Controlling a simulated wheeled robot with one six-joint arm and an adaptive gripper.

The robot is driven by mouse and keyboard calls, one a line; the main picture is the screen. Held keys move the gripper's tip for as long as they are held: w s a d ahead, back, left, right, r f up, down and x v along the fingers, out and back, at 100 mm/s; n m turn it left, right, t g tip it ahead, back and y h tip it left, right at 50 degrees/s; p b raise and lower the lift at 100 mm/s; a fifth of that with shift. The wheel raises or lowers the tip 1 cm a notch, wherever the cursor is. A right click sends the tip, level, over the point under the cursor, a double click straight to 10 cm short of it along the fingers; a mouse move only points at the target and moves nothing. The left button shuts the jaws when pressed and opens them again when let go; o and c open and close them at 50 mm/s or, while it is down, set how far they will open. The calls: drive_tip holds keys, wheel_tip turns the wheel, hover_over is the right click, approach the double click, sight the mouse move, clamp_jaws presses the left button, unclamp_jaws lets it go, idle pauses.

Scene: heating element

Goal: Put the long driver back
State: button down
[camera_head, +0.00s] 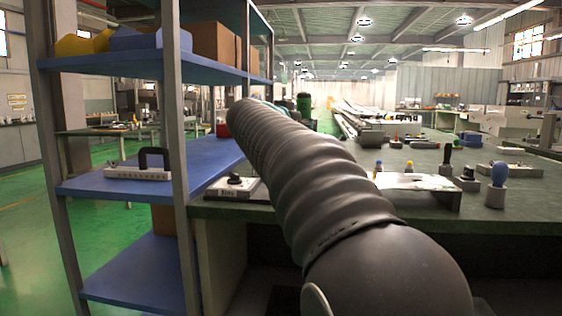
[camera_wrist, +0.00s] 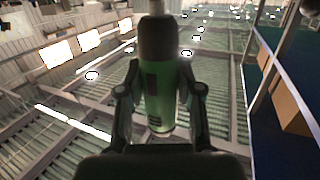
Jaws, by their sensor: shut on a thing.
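My gripper (camera_wrist: 160,112) is shut on a green and dark tool (camera_wrist: 160,95), with one finger on each side of it. The tool has a green body, a dark collar and a pale end at the top edge of the wrist view. Its full length is cut off there, so I cannot tell if it is the long driver. In the head view my arm hides the gripper; a green piece (camera_head: 304,103) shows behind the arm. A black-handled driver (camera_head: 447,154) and a blue-handled driver (camera_head: 498,174) stand upright in grey holders on the green-topped bench (camera_head: 420,208).
A blue shelf rack (camera_head: 180,180) stands close on the left, with boxes (camera_head: 212,44) on top and a white power strip (camera_head: 138,173) lower down. A raised metal plate (camera_head: 415,182) and a small switch box (camera_head: 233,187) sit near the bench's front edge.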

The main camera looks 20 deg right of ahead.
drive_tip(key=w+a+f+b, duration=0.3)
drive_tip(key=w+f, duration=0.1)
drive_tip(key=f, duration=0.3)
drive_tip(key=shift+w+a+f, duration=0.15)
drive_tip(key=shift+w+a, duration=0.1)
drive_tip(key=shift+f, duration=0.1)
drive_tip(key=c, duration=0.8)
unclamp_jaws()
drive_tip(key=shift+o, duration=0.2)
drive_tip(key=p+v, duration=0.1)
drive_tip(key=v, duration=1.1)
